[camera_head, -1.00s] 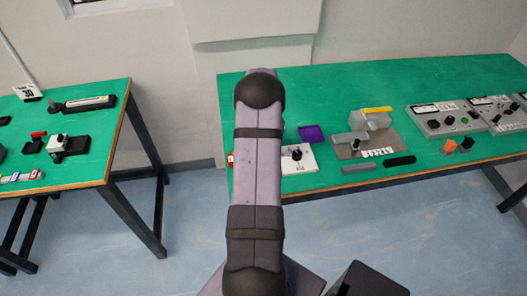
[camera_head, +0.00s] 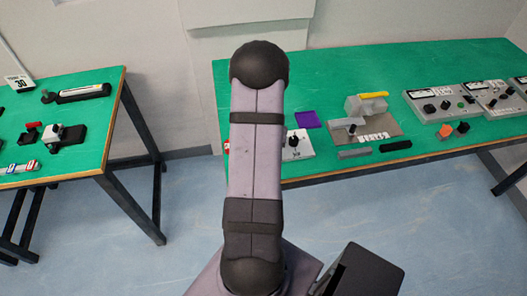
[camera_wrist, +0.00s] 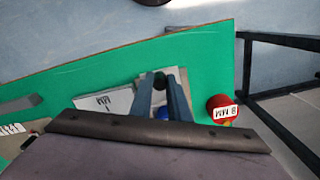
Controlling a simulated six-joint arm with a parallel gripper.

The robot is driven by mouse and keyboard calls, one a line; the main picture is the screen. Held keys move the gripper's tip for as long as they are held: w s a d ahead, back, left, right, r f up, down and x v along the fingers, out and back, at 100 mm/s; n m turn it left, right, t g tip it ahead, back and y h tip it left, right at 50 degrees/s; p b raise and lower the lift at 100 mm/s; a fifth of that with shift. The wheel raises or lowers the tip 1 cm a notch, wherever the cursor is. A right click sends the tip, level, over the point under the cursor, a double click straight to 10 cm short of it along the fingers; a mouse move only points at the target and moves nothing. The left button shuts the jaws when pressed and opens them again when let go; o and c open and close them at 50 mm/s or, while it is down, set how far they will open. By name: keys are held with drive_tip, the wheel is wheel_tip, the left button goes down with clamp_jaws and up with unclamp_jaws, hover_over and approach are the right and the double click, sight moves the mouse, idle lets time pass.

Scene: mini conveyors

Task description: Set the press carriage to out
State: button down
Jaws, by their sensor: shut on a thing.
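In the wrist view, my gripper (camera_wrist: 160,82) shows as two blue-grey fingers closed around a small dark knob (camera_wrist: 159,79) near the tips. A blue piece (camera_wrist: 162,113) shows lower between the fingers; I cannot tell if they touch it. Beyond the fingers is a pale plate (camera_wrist: 179,79), partly covered. In the head view my arm hides the gripper and what it holds. A grey device (camera_head: 366,107) with a yellow bar stands on a grey-brown base (camera_head: 385,129). I cannot tell from the labels which thing is the press carriage.
A red cylinder marked "8 MM" (camera_wrist: 222,108) stands right of the fingers; a white labelled panel (camera_wrist: 103,103) lies left. In the head view, a purple square (camera_head: 307,119), dark bars (camera_head: 395,146) and control boxes (camera_head: 440,101) share the green table. A second table (camera_head: 98,110) stands left.

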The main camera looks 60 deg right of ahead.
drive_tip(key=shift+s+a, duration=0.15)
drive_tip(key=c, duration=1.7)
unclamp_jaws()
drive_tip(key=shift+o, duration=0.2)
drive_tip(key=shift+r, duration=0.25)
drive_tip(key=shift+r+b, duration=0.9)
drive_tip(key=shift+r, duration=2.5)
